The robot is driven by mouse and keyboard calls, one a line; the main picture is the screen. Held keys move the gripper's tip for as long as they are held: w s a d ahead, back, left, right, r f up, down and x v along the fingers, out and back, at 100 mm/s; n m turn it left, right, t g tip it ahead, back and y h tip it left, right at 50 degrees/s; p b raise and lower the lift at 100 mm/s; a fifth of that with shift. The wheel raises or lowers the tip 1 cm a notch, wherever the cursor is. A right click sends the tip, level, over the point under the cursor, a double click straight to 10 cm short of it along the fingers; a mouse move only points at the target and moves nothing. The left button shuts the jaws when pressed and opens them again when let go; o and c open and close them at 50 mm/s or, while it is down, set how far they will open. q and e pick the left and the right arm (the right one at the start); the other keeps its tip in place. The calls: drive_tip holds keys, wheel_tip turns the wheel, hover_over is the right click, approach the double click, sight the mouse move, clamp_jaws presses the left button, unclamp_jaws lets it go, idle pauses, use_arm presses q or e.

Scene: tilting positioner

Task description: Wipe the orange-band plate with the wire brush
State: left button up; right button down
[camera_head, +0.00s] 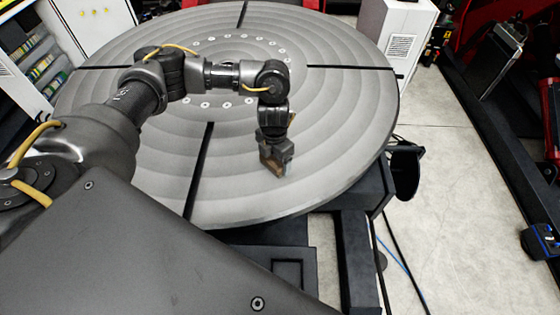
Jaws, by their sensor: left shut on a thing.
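My left arm reaches in from the left over the large round grey table of the positioner (330,110). My left gripper (278,163) points down near the table's front right part. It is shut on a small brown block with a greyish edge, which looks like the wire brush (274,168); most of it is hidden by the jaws. It is low over the table, and I cannot tell whether it touches the surface. I cannot make out the orange-band plate. My right gripper is not in view.
The round table has black radial slots and a ring of bolt holes around its middle. Dark frame beams (355,262) and a black pedal-like part (405,168) stand at its front right. White cabinets stand behind. The concrete floor (455,190) at right is mostly clear.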

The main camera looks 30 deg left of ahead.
use_arm(q)
drive_tip(key=r, duration=0.1)
drive_tip(key=r+p, duration=0.1)
drive_tip(key=a+p, duration=0.1)
drive_tip(key=shift+s+r, duration=0.3)
drive_tip(key=shift+r, duration=0.1)
wheel_tip(320, 180, up, 3)
drive_tip(key=p, duration=0.2)
drive_tip(key=shift+f+p, duration=0.1)
drive_tip(key=shift+p, duration=0.2)
drive_tip(key=shift+r+p, duration=0.75)
drive_tip(key=shift+r, duration=0.05)
drive_tip(key=shift+r+p, duration=0.45)
drive_tip(key=shift+r, duration=0.05)
